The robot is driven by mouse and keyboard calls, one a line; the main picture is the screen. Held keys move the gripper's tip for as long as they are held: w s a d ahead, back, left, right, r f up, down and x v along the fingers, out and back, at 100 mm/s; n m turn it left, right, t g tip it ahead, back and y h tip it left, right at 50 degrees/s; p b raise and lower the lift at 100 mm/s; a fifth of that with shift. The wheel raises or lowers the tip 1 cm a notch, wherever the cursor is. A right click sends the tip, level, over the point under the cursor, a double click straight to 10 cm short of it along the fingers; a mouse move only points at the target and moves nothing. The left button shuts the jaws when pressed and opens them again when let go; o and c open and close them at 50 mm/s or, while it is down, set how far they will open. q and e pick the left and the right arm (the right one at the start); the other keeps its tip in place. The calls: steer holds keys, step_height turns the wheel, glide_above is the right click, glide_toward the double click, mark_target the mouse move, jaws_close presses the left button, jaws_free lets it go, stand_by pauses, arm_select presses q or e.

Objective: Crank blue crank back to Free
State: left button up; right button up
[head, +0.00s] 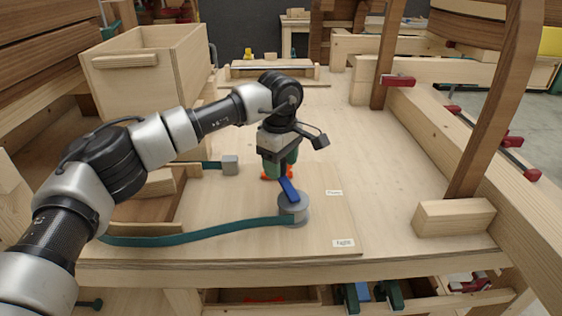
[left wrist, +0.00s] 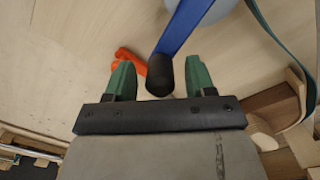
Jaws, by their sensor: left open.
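The blue crank (head: 289,188) sits on a round grey drum (head: 296,210) on the wooden bench. A teal strap (head: 200,235) runs left from the drum. My left gripper (head: 279,176) points down at the crank's far end, which it partly hides. In the left wrist view the blue crank arm (left wrist: 184,26) ends in a black knob (left wrist: 160,76). The knob stands between the spread green fingers of my left gripper (left wrist: 159,82), with a gap on each side. Two small white labels (head: 334,193) (head: 344,243) lie right of the drum; their text is too small to read surely.
An orange object lies by the gripper, seen in the left wrist view (left wrist: 129,60). A grey block (head: 230,165) on a strap is behind left. A wooden box (head: 150,75) stands at left. A wooden chair frame with red clamps (head: 398,80) is at right. The bench middle is clear.

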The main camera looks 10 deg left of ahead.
arm_select(q)
step_height(320, 180, up, 10)
steer(key=shift+s+f+b, duration=0.1)
steer(key=shift+f+b, duration=0.15)
steer(key=shift+b, duration=0.1)
steer(key=shift+r, duration=0.7)
steer(key=shift+a, duration=0.15)
